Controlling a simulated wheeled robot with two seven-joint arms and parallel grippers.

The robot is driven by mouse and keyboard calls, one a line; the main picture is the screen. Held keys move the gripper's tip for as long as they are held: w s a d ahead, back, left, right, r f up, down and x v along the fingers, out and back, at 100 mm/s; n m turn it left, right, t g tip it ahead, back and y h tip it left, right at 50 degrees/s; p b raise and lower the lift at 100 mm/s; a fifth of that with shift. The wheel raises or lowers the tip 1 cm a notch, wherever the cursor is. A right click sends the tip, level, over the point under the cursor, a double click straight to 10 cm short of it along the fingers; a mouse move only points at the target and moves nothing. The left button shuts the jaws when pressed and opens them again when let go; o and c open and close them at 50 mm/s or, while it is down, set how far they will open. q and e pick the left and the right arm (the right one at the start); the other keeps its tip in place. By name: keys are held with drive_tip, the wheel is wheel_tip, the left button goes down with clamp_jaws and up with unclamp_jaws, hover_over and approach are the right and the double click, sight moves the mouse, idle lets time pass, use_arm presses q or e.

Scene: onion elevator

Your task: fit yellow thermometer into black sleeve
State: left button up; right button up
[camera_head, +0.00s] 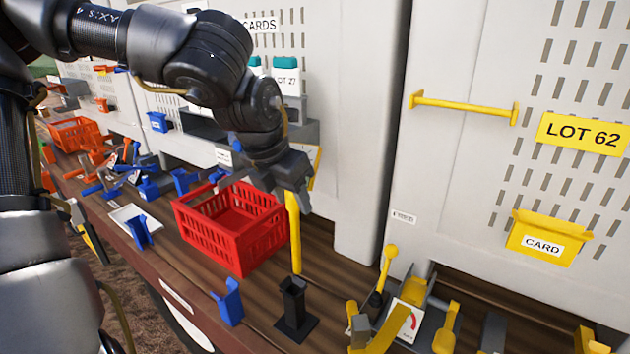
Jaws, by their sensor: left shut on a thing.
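My left gripper (292,188) reaches in from the upper left and is shut on the yellow thermometer (295,232). The thermometer is a slim yellow bar that hangs nearly upright below the jaws. The black sleeve (294,304) is a short upright tube on a flat square base, standing on the wooden bench. In the picture the thermometer's lower end is just above the sleeve's top, apart from it. I cannot tell how well they line up in depth. The thermometer's upper end is hidden by the gripper. My right gripper is not in view.
A red crate (211,245) stands left of the thermometer. A blue holder (230,303) stands left of the sleeve. A gauge with yellow levers (403,318) is at the right. A white tray (125,213) and several blue and orange parts lie farther left. Grey cabinets (368,130) rise behind.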

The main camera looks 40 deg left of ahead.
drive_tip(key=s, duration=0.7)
use_arm(q)
drive_tip(key=shift+s+b, duration=0.4)
drive_tip(key=shift+s, duration=0.05)
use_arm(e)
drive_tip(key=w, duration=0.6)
use_arm(q)
wheel_tip(320, 180, down, 14)
drive_tip(key=s+b, duration=0.1)
drive_tip(key=b, duration=1.2)
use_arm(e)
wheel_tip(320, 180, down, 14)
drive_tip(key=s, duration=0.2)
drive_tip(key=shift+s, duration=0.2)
use_arm(q)
drive_tip(key=shift+f, duration=0.1)
